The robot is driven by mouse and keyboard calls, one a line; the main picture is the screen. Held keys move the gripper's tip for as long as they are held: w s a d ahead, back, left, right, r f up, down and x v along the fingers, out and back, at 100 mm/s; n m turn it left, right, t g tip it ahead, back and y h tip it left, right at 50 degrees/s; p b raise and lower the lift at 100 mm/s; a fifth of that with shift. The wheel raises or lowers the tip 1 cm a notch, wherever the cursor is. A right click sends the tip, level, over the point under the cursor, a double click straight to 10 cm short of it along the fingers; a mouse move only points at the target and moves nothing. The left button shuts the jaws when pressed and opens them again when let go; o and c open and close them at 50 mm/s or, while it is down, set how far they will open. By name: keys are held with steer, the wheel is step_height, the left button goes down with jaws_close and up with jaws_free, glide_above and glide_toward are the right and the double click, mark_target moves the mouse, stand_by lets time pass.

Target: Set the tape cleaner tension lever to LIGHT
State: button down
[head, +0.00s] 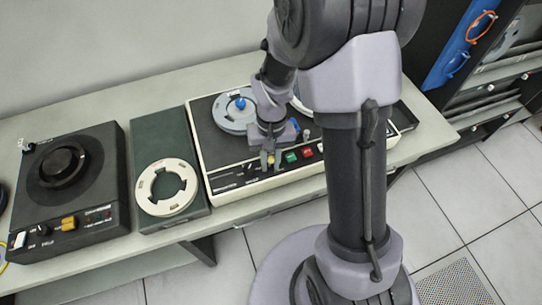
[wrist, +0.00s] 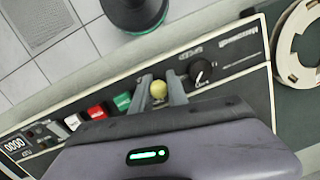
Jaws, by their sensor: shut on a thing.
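The tape cleaner (head: 213,182) is a cream-edged machine with a black front panel, standing on the bench. My gripper (head: 269,160) is over the front panel, between its left end and the coloured buttons. In the wrist view my gripper (wrist: 159,83) is shut on the yellow knob of the tension lever (wrist: 158,91), one finger on each side. The knob shows as a small yellow spot (head: 271,159) in the head view. The lever's shaft and its setting marks are hidden by the fingers and the gripper body, so I cannot read its position.
A black speed dial (wrist: 201,71) sits beside the lever. Green (wrist: 122,102), red (wrist: 95,112) and white (wrist: 72,121) buttons lie on its other side. A blue-hubbed reel (head: 234,112) is on top. A cream ring (head: 166,188) and a black machine (head: 68,195) stand left.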

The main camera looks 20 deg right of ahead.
steer(key=r+g+p, duration=0.1)
steer(key=g+p, duration=0.1)
steer(key=p, duration=0.1)
steer(key=shift+w, duration=0.4)
steer(key=shift+w+f+g+p, duration=0.15)
steer(key=shift+f+g+p, duration=0.25)
steer(key=shift+g+p, duration=0.1)
steer(key=c, duration=1.4)
jaws_free()
steer(key=shift+o, duration=0.2)
steer(key=p+v, duration=0.5)
steer(key=v, duration=1.2)
steer(key=shift+r, duration=0.25)
